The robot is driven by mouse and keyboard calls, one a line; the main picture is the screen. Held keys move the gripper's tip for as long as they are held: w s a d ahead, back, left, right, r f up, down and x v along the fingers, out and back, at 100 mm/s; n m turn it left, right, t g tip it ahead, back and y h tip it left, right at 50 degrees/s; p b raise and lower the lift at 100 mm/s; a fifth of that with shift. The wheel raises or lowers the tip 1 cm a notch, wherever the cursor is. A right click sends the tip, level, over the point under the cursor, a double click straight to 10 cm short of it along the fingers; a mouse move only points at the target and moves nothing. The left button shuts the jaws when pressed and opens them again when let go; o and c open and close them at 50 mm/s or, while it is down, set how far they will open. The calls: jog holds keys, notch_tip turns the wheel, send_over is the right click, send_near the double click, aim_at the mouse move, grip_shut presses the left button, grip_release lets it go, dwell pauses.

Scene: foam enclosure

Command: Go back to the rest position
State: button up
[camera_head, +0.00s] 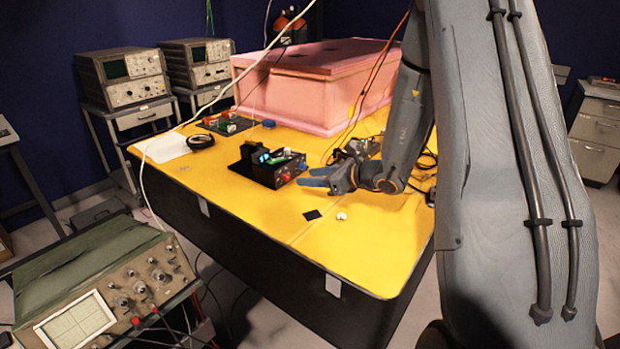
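My gripper (318,181) is at the end of my arm (405,130), low over the yellow table top (250,205). Its fingers point left, just in front of a small black device (265,170) with red knobs. The fingers are seen from the side, and the gap between them is not clear. I see nothing held in it. My arm fills the right side of the view and hides part of the table.
A pink foam box (320,85) stands at the table's back. A circuit board (228,123), black coil (200,142), white knob (341,216) and loose cables lie on the table. An oscilloscope (110,290) stands front left. The table's front part is mostly clear.

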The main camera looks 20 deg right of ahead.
jog(key=s+a+n+g, duration=0.1)
jog(key=s+a+n, duration=0.1)
jog(key=s, duration=0.1)
jog(key=s+a+n+g, duration=0.2)
jog(key=a, duration=0.1)
jog(key=s+a+n+g+y, duration=0.1)
jog(key=s+a+n+g, duration=0.1)
jog(key=s+a, duration=0.1)
jog(key=shift+s+a+f+n, duration=0.15)
jog(key=shift+s+f+n, duration=0.05)
jog(key=shift+s+n, duration=0.15)
jog(key=s+n+g, duration=0.1)
jog(key=s, duration=0.1)
jog(key=s+a+n+g, duration=0.1)
jog(key=s+n, duration=0.1)
jog(key=s, duration=0.1)
jog(key=s+a+f+n+g, duration=0.1)
jog(key=s, duration=0.1)
jog(key=shift+s+a+n+h, duration=0.2)
jog(key=shift+a+n+h, duration=0.05)
jog(key=shift+n+h, duration=0.1)
jog(key=s+d+n+g+h, duration=0.1)
jog(key=s+d+n+h, duration=0.2)
jog(key=s+n, duration=0.3)
jog(key=s+d+r+n+h+b, duration=0.1)
jog(key=s+d+n+h, duration=0.2)
jog(key=n, duration=0.8)
jog(key=shift+s+d+g+h, duration=0.15)
jog(key=shift+s+g+h, duration=0.25)
jog(key=shift+s+h, duration=1.1)
